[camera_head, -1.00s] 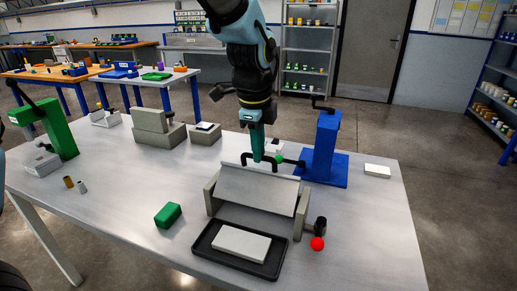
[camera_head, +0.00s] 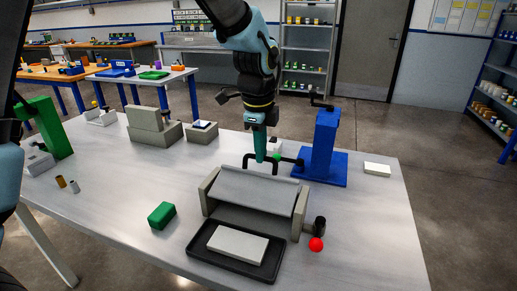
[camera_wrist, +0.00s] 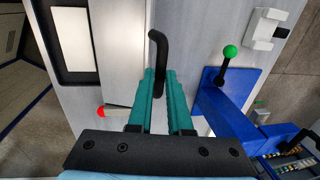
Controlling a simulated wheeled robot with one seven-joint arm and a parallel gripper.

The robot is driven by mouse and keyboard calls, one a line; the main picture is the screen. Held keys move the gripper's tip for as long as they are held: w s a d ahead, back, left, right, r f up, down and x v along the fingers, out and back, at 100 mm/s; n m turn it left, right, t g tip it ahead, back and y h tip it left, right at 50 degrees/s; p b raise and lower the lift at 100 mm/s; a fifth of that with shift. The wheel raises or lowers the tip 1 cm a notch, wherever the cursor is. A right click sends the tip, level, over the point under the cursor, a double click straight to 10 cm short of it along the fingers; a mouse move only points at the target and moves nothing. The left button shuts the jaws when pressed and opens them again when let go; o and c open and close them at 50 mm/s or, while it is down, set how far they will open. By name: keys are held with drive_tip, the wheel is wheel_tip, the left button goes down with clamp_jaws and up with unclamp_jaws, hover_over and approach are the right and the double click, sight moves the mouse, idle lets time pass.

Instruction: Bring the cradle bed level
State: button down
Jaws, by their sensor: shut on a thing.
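The cradle is a grey block-sided frame (camera_head: 301,213) near the table's front, with a grey bed plate (camera_head: 255,190) between its side walls. A black bent handle (camera_head: 248,159) rises at the bed's back edge and also shows in the wrist view (camera_wrist: 158,45). My gripper (camera_head: 260,157) is shut on this handle, its teal fingers (camera_wrist: 161,75) either side of it. A black knob (camera_head: 320,224) and red ball (camera_head: 316,244) sit at the cradle's right side.
A black tray (camera_head: 196,249) with a white slab lies before the cradle. A blue stand (camera_head: 323,150) with a green-knobbed lever is close behind right. A green block (camera_head: 161,215) lies left; a white block (camera_head: 377,169) lies right.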

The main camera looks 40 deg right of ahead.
drive_tip(key=shift+w+d+f+b, duration=0.35)
drive_tip(key=shift+w+d+f, duration=0.2)
drive_tip(key=shift+d+f, duration=0.2)
drive_tip(key=shift+w+d+f+b, duration=0.3)
drive_tip(key=shift+w+d+f, duration=0.2)
drive_tip(key=shift+d+f, duration=0.25)
drive_tip(key=c, duration=1)
unclamp_jaws()
drive_tip(key=shift+c, duration=0.2)
drive_tip(key=shift+o, duration=0.9)
drive_tip(key=shift+w+d+f, duration=0.1)
drive_tip(key=shift+w+f, duration=0.05)
drive_tip(key=shift+f, duration=0.05)
drive_tip(key=shift+r, duration=0.15)
drive_tip(key=r, duration=0.3)
drive_tip(key=s+a+r+b, duration=0.1)
drive_tip(key=r, duration=0.3)
drive_tip(key=r+b, duration=0.1)
drive_tip(key=r, duration=0.2)
drive_tip(key=shift+s+a+r, duration=0.15)
drive_tip(key=shift+a, duration=0.25)
